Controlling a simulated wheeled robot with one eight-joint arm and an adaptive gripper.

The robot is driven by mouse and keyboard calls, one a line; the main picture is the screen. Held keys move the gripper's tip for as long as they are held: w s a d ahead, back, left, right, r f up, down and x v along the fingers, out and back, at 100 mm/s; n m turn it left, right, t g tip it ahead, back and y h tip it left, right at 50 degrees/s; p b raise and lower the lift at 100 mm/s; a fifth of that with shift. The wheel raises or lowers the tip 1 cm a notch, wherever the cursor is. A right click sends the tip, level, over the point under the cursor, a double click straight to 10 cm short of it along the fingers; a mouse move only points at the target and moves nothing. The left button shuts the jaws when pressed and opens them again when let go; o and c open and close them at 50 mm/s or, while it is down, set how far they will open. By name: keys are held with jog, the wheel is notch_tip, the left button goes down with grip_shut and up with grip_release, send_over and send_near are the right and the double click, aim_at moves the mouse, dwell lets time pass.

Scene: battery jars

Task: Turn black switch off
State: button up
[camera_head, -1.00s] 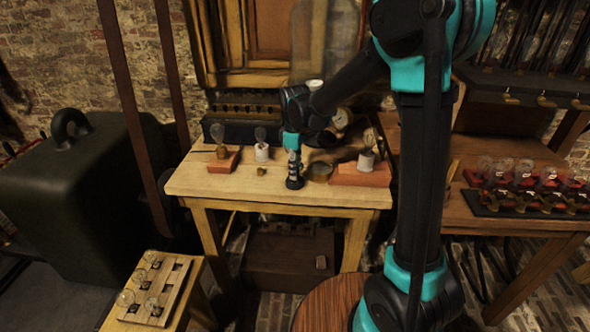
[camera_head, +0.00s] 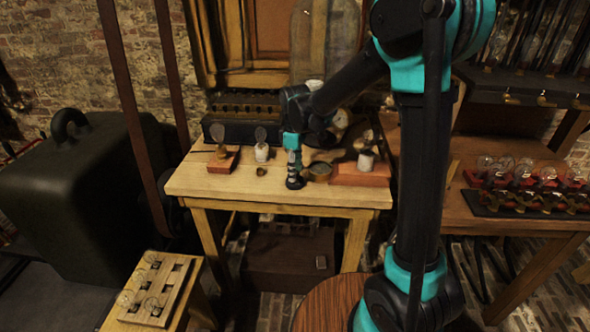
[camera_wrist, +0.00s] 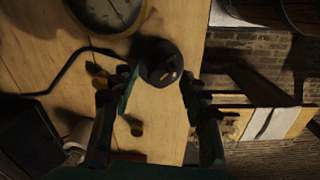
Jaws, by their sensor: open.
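A round black switch (camera_wrist: 158,62) with small brass parts on top shows in the wrist view, at the far end of my fingers and near the right edge of the tabletop there. In the head view the black switch (camera_head: 295,182) stands near the front edge of the light wooden table (camera_head: 235,187), right under my gripper. My gripper (camera_head: 294,165) points down at it. In the wrist view my gripper (camera_wrist: 160,83) is open, with one finger on each side of the switch. I cannot tell whether a finger touches it. The switch's lever position is unclear.
A round dial (camera_wrist: 103,12) lies close to the switch in the wrist view. A small brass knob (camera_head: 261,172), a white bulb holder (camera_head: 261,152) and red-based bulb holders (camera_head: 224,160) (camera_head: 360,176) share the table. Free wood lies along the front left.

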notch_tip(320, 180, up, 12)
dwell(0.6)
jog(key=shift+d, duration=0.1)
jog(key=s+d+f+m+t, duration=0.2)
jog(key=s+d+f+m, duration=0.5)
jog(key=d, duration=0.4)
jog(key=s+d+f+m+t, duration=0.2)
jog(key=s+d+f+m, duration=0.6)
jog(key=s+d, duration=0.4)
jog(key=shift+d+f, duration=0.2)
jog(key=shift+f, duration=0.2)
